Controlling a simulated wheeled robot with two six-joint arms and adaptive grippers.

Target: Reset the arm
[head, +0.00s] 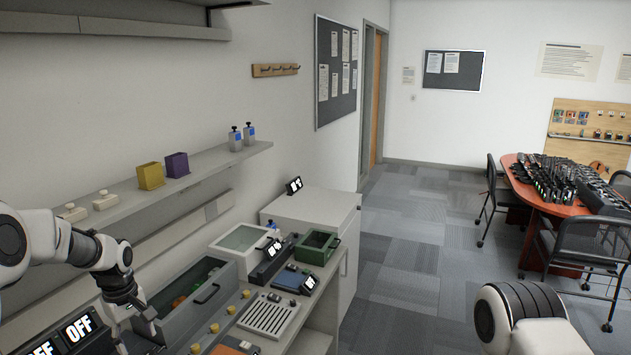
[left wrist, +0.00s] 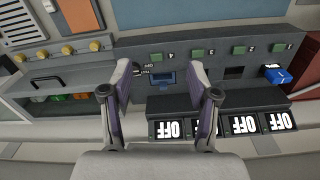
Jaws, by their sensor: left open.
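My left arm comes in from the left in the head view, above the left end of the counter. Its gripper (head: 142,322) points down beside the black OFF displays (head: 78,328). In the left wrist view my left gripper (left wrist: 162,82) is open, with its two fingers apart and nothing between them. Behind the gap is a grey panel with a small blue-framed screen (left wrist: 163,79) and green buttons (left wrist: 197,53). My right gripper is not in view; only a part of my right arm shows at the lower right of the head view.
A grey bin with a handle (head: 207,293) holds coloured items. A shelf (head: 215,162) runs along the wall above. Carpet on the right is open up to the chairs and table.

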